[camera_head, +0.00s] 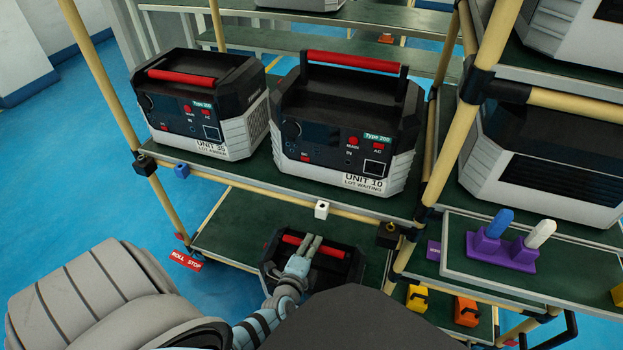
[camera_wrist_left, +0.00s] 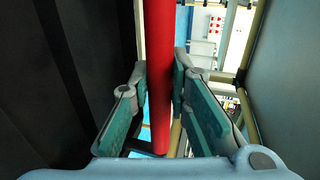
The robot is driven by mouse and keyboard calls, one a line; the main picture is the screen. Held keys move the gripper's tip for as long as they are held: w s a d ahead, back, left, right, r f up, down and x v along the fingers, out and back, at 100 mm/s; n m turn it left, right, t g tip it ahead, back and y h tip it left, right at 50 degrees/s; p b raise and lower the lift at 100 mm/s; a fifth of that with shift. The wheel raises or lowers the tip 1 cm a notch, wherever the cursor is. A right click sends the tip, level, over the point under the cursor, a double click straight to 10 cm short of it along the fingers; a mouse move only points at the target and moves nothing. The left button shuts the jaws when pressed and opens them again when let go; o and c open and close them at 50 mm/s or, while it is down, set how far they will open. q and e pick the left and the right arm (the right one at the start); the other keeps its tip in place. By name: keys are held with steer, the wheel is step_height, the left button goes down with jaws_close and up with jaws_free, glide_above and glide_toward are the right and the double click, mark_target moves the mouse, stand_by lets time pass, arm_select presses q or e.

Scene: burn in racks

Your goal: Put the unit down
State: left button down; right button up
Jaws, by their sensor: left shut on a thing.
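My right gripper is not in view.
UNIT 35 (camera_head: 198,118) and UNIT 10 (camera_head: 345,135) stand on the upper shelf. The lower shelf (camera_head: 228,226) is bare to the left of the held unit. Tan rack posts (camera_head: 447,130) and a purple holder (camera_head: 508,250) with blue and white pegs are at right.

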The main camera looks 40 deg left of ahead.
arm_select(q)
steer(key=shift+w+r, duration=0.15)
steer(key=shift+r, duration=0.05)
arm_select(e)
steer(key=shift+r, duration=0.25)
arm_select(q)
steer(key=shift+f, duration=0.1)
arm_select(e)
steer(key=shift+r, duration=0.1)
arm_select(q)
steer(key=c, duration=1.7)
jaws_free()
steer(key=shift+f, duration=0.15)
steer(key=shift+o, duration=0.9)
steer(key=shift+s, duration=0.2)
